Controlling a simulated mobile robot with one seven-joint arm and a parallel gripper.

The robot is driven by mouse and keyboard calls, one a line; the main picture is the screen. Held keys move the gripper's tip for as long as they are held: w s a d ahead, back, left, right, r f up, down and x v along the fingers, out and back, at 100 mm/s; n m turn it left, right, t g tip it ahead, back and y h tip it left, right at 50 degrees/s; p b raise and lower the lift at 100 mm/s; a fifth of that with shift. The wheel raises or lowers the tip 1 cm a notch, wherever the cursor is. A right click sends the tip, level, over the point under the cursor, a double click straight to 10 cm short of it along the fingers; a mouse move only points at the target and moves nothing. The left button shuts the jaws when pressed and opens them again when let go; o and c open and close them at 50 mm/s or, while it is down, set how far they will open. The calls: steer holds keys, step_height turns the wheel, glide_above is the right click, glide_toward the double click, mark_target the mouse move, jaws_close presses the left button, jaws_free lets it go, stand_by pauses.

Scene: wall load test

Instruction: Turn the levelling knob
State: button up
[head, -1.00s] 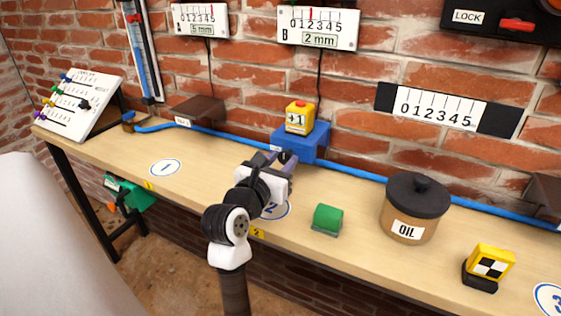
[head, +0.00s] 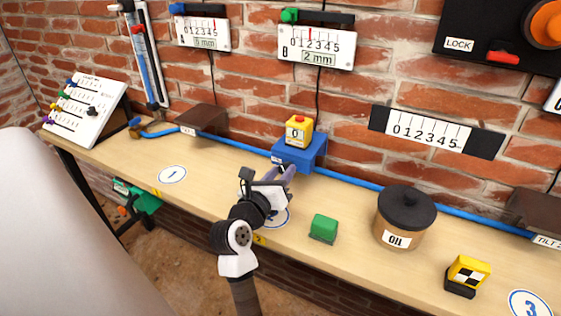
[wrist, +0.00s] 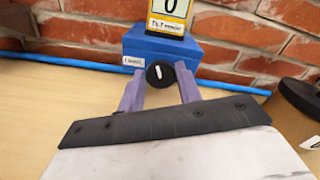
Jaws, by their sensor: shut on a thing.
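The levelling knob (wrist: 159,74) is a small black disc with a white mark, on the front of a blue block (wrist: 162,46). My gripper (wrist: 160,82) has its two purple fingers on either side of the knob and is shut on it. The white mark stands nearly upright in the wrist view. In the head view my gripper (head: 286,173) reaches the front of the blue block (head: 301,153), and I cannot make out the knob there. A yellow box with a red top (head: 299,131) sits on the block and reads 0.
A blue hose (head: 360,184) runs along the wall. Gauges A (head: 203,33) and B (head: 316,46) hang above; B reads 2 mm.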

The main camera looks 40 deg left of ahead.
steer(key=shift+n+p, duration=0.5)
steer(key=shift+p, duration=0.2)
steer(key=shift+f, duration=0.1)
steer(key=o, duration=0.9)
steer(key=b+v, duration=0.3)
steer(key=v, duration=1.1)
steer(key=shift+w, duration=0.1)
